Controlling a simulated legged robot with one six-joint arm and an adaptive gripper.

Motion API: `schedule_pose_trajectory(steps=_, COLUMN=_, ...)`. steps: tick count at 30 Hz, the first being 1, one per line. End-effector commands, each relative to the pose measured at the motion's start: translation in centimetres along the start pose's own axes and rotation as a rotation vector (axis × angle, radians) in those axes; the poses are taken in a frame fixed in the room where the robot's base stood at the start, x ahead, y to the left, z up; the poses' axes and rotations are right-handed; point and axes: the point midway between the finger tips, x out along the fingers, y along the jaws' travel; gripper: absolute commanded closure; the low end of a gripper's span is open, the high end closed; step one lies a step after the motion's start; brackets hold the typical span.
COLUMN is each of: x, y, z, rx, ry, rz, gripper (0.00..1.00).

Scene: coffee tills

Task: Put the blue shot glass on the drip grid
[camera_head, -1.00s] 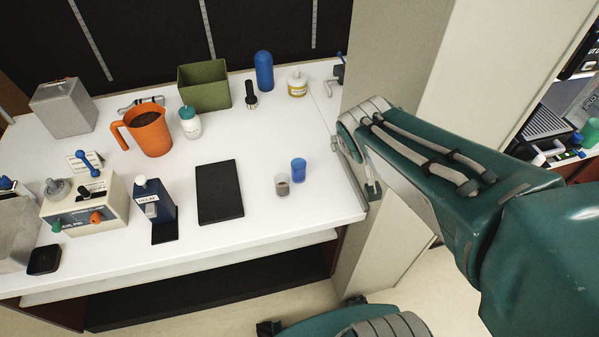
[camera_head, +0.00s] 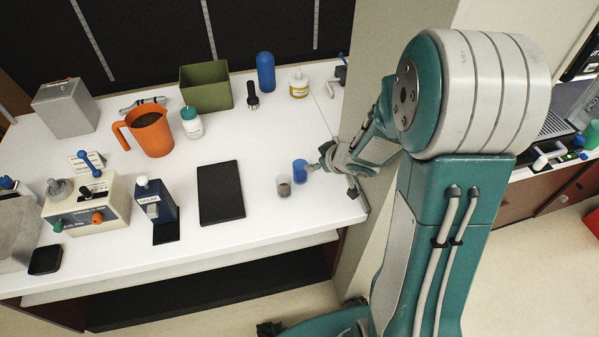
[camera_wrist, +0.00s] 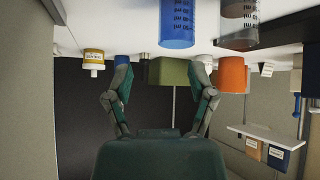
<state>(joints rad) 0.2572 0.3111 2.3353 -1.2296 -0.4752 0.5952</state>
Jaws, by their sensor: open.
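The blue shot glass (camera_head: 299,173) stands upright near the right end of the white counter. It shows large in the wrist view (camera_wrist: 177,25), which looks upside down. My gripper (camera_head: 313,168) is just right of the glass in the head view, very close to it. In the wrist view my gripper (camera_wrist: 162,60) has its two fingers spread apart, with the blue glass ahead in the gap, right of centre; contact cannot be told. A dark slatted surface, apparently the drip grid (camera_head: 554,124), shows at the far right, partly hidden by my arm.
A clear glass with brown contents (camera_head: 283,186) stands close beside the blue one and also shows in the wrist view (camera_wrist: 238,28). A flat black mat (camera_head: 220,192) lies to the left. A beige wall panel (camera_head: 385,60) rises between counter and grid.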

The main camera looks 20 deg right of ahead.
Motion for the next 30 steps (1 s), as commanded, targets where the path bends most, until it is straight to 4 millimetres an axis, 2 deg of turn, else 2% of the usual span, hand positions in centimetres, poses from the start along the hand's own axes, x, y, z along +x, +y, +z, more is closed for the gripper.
schedule_pose_trajectory(steps=4, x=1.2, y=-0.9, z=1.1, rx=0.006, ry=0.006, rz=-0.074, gripper=0.28)
schedule_pose_trajectory(steps=8, x=1.8, y=-1.2, z=1.3, rx=0.007, ry=0.007, rz=-0.091, gripper=0.28)
schedule_pose_trajectory(steps=17, x=4.6, y=-1.6, z=1.5, rx=0.008, ry=0.006, rz=-0.090, gripper=0.28)
schedule_pose_trajectory(steps=24, x=8.0, y=-2.0, z=1.7, rx=0.006, ry=0.007, rz=-0.088, gripper=0.28)
schedule_pose_trajectory(steps=30, x=8.7, y=-2.0, z=1.7, rx=0.006, ry=0.008, rz=-0.085, gripper=0.28)
